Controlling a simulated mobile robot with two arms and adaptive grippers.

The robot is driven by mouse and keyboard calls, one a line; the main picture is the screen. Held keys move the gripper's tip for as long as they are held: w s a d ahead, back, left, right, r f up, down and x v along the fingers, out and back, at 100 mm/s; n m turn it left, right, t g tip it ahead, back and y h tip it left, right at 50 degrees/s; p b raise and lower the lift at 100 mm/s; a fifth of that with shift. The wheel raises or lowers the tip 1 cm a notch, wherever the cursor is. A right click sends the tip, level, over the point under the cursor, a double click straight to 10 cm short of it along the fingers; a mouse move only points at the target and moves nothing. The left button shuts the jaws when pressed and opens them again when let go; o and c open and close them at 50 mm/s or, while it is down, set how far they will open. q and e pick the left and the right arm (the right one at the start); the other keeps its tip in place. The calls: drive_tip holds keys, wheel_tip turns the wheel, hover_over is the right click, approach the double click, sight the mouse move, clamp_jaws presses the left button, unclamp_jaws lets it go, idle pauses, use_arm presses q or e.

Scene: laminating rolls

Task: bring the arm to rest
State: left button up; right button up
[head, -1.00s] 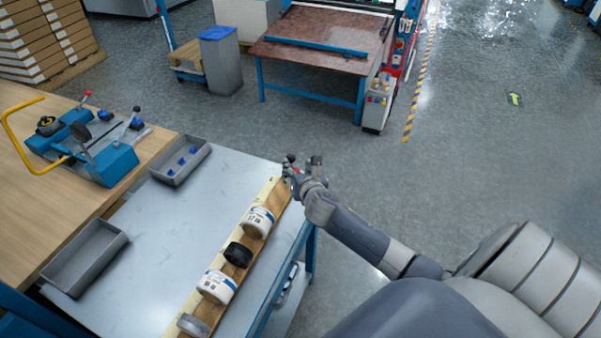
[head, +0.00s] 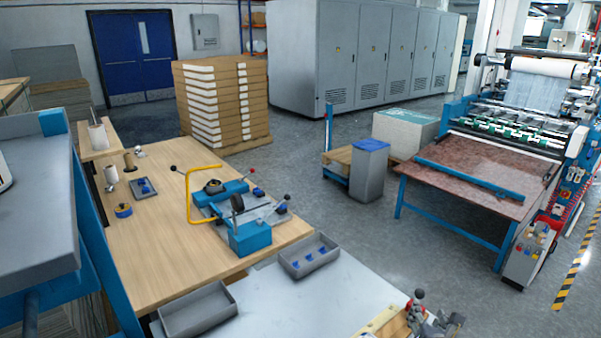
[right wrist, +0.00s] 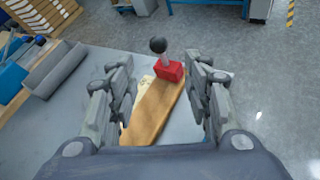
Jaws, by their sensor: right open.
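My right gripper (head: 436,322) shows at the bottom edge of the head view, at the near right corner of the pale metal table (head: 345,305). In the right wrist view my right gripper (right wrist: 160,78) has its fingers spread wide, with nothing held between them. Beyond and below the fingers is a wooden rack (right wrist: 154,110) with a red block (right wrist: 170,70) at its end. A grey stem with a black ball (right wrist: 158,45) stands up from the block. Most of the rack is below the head view. My left gripper is not in view.
A grey bin with blue pieces (head: 310,262) and an empty grey tray (head: 198,311) lie left of the gripper. A blue fixture with a yellow handle (head: 248,236) stands on the wooden table (head: 150,255). Open floor (head: 350,235) lies beyond the metal table.

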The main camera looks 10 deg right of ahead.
drive_tip(key=s+a+f+m+g+y, duration=0.1)
drive_tip(key=s+a+m+g+y, duration=0.15)
drive_tip(key=s+a+m, duration=0.55)
drive_tip(key=s+a+f+m+g+y, duration=0.15)
drive_tip(key=s+a+m+g, duration=0.25)
drive_tip(key=s+m, duration=0.7)
drive_tip(key=s+a+f+m+g+y, duration=0.1)
drive_tip(key=s+a+m+g, duration=0.2)
drive_tip(key=s+a+m, duration=0.6)
drive_tip(key=s+d+f+n+b, duration=0.1)
drive_tip(key=s+d+f, duration=0.1)
drive_tip(key=f, duration=1.3)
drive_tip(key=s+d+f+b, duration=0.1)
drive_tip(key=s+f, duration=0.1)
drive_tip(key=f, duration=1.2)
drive_tip(key=s+d+f+g+b, duration=0.1)
drive_tip(key=s+d+f+g, duration=0.1)
drive_tip(key=s+f, duration=1.4)
drive_tip(key=shift+s+d+f+n, duration=0.3)
drive_tip(key=shift+d+f, duration=0.2)
drive_tip(key=shift+f, duration=0.1)
